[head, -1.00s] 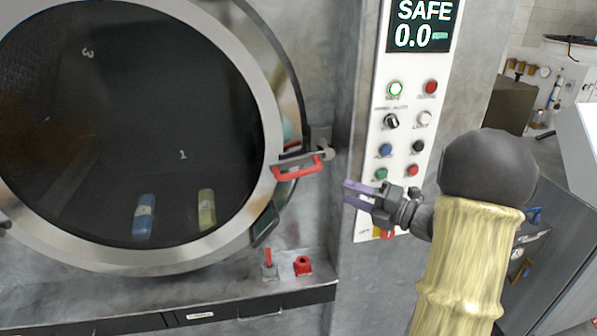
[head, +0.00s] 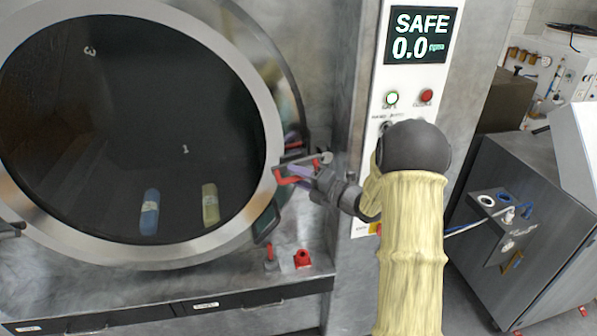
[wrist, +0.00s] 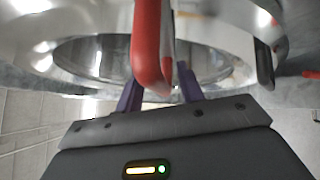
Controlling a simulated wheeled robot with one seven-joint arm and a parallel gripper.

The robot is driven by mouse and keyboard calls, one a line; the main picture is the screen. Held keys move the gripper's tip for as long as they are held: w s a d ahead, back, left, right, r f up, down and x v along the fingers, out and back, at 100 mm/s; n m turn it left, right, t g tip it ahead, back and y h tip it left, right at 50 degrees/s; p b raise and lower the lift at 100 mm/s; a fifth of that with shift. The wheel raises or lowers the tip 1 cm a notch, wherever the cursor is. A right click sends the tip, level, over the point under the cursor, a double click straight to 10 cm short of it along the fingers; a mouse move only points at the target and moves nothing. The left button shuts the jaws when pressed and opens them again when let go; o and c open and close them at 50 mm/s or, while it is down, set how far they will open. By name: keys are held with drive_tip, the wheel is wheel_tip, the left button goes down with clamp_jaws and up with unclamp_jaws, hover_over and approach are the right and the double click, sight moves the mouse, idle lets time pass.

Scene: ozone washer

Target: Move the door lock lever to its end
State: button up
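A red-handled lever (head: 282,178) sits at the right edge of the round washer door (head: 262,110), beside a grey latch bar (head: 306,158). My gripper (head: 298,171) is at this lever, with its purple fingers partly covering the handle in the head view. In the wrist view, the red handle (wrist: 150,50) comes down from the top and ends between my two fingers (wrist: 160,88). The fingers stand apart on either side of it, with no clear grip on it. Whether either finger touches the handle cannot be told.
A small red upright lever (head: 269,253) and a red knob (head: 302,258) stand on the ledge below the door. A control panel (head: 408,80) reading SAFE 0.0 is on the right, partly hidden by my arm. A blue bottle (head: 149,212) and a yellow one (head: 210,205) show through the door.

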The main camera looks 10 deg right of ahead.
clamp_jaws()
